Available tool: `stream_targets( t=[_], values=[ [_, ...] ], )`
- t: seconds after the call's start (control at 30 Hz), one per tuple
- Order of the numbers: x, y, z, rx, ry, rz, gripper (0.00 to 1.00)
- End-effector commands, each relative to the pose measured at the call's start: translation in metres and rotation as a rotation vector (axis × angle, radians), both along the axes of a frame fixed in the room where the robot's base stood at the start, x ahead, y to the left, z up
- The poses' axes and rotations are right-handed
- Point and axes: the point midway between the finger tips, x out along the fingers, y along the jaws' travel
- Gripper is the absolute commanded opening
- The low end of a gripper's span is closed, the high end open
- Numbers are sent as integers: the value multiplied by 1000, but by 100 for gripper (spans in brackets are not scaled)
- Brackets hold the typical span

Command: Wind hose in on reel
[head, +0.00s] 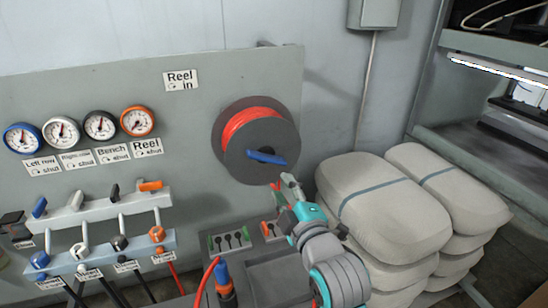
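The reel (228,134) is a dark grey disc drum on the grey panel, with red hose (248,118) wound on it. A blue crank handle (267,157) sits on the reel's front face. My gripper (281,184) is just below and right of the handle, in front of the reel's lower right edge. Its two fingertips look apart with nothing between them. It appears clear of the handle, though the depth gap is hard to judge. A "Reel in" label (181,80) is on the panel at the upper left of the reel.
Gauges (100,125), labels and a row of valves (110,208) fill the panel's left side. A blue-and-orange hose fitting (223,280) stands at the bottom. Stacked pale sacks (395,220) stand close at the right of my arm. Shelving (470,140) is further right.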

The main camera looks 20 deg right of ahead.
Motion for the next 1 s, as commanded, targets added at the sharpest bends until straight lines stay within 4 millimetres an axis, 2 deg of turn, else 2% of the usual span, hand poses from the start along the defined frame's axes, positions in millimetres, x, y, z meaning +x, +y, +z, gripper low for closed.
stream_targets(
  t=[0.27, 0.7, 1.0],
  values=[
    [20, 0, 5, -12, -2, 0, 39],
    [92, 0, 5, -10, -3, 0, 39],
    [110, 0, 5, -10, -3, 0, 39]
  ],
)
